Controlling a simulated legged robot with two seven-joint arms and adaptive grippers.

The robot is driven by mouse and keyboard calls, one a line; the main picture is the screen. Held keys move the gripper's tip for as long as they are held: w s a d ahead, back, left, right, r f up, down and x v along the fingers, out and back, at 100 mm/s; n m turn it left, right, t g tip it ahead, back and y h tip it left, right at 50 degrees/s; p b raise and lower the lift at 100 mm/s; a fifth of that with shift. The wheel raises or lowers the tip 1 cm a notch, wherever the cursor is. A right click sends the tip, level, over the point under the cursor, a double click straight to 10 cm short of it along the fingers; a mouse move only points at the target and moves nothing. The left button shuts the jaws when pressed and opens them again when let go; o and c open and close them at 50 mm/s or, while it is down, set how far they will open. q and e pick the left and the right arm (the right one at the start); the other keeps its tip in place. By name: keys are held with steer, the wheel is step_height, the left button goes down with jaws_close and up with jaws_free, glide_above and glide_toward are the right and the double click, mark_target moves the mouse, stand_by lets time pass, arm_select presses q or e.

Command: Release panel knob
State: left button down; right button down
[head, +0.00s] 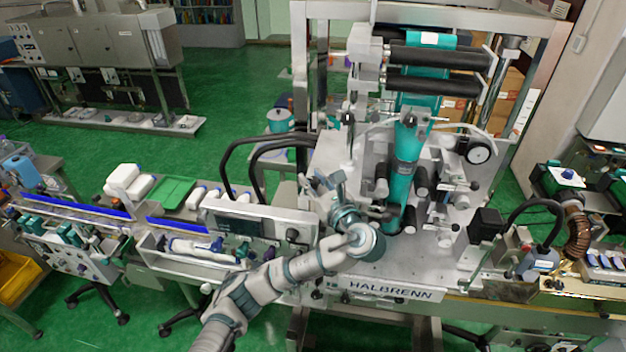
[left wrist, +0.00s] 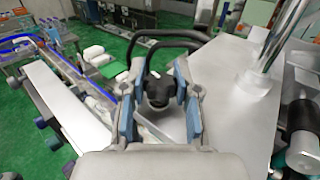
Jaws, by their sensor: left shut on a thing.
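In the left wrist view a black lobed knob (left wrist: 158,92) sits between the blue-padded fingers of my left gripper (left wrist: 160,84). The gripper is shut on it, with a pad on each side. A small pale plate shows just below the knob. In the head view my left arm reaches up from the bottom and bends at the machine's near left corner, where the left gripper (head: 332,188) is small and partly hidden by my own wrist. A grey control panel (head: 250,221) with a dark screen stands left of it. My right gripper is not in view.
Black curved hoses (head: 257,150) rise behind the panel, close to the left gripper. The machine's rollers and teal film (head: 404,170) stand to the right. A conveyor (head: 110,212) with white bottles runs left. Green floor is open beyond.

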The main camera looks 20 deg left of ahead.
arm_select(q)
steer(key=shift+f, duration=0.2)
stand_by(0.3)
steer(key=c, duration=0.8)
jaws_free()
steer(key=shift+s+r, duration=0.1)
steer(key=shift+s, duration=0.05)
steer(key=shift+s+d, duration=0.1)
steer(key=shift+d, duration=0.3)
steer(key=v, duration=1.1)
steer(key=shift+s+d, duration=0.15)
steer(key=shift+d, duration=0.15)
steer(key=shift+a, duration=0.2)
